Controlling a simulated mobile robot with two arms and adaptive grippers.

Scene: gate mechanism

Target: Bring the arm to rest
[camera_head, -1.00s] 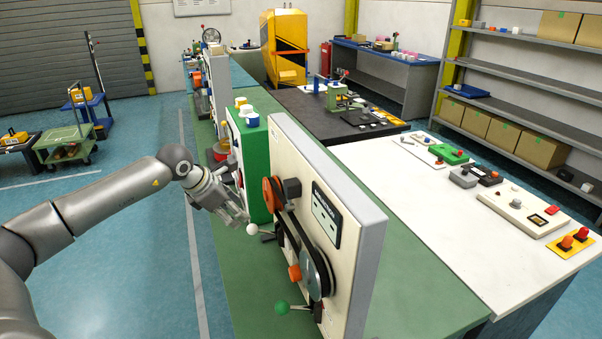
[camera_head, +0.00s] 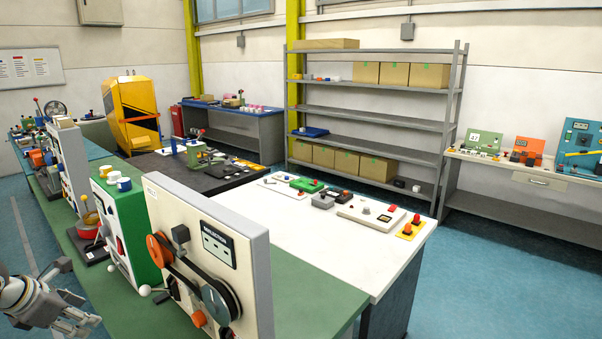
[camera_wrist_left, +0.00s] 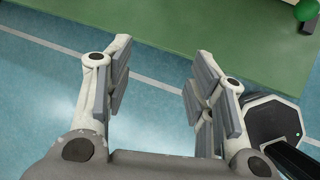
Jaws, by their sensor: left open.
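My left gripper (camera_head: 84,322) is at the lower left edge of the head view, left of the green bench (camera_head: 310,304) and clear of it. In the left wrist view its two fingers (camera_wrist_left: 158,92) are spread apart with nothing between them, over the blue floor. The white gate mechanism panel (camera_head: 262,290) stands upright on the bench, with an orange wheel, a belt, a dark pulley and a white-knobbed lever (camera_head: 145,290). The gripper is left of this lever and apart from it. A green knob (camera_wrist_left: 306,10) shows at the top right corner of the wrist view. My right gripper is not in view.
A green box (camera_head: 136,227) stands behind the panel on the bench. A white table (camera_head: 340,248) with several small devices lies to the right. Grey shelves (camera_head: 375,119) and a side table (camera_head: 530,180) line the wall. Open blue floor lies left of the bench and at right.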

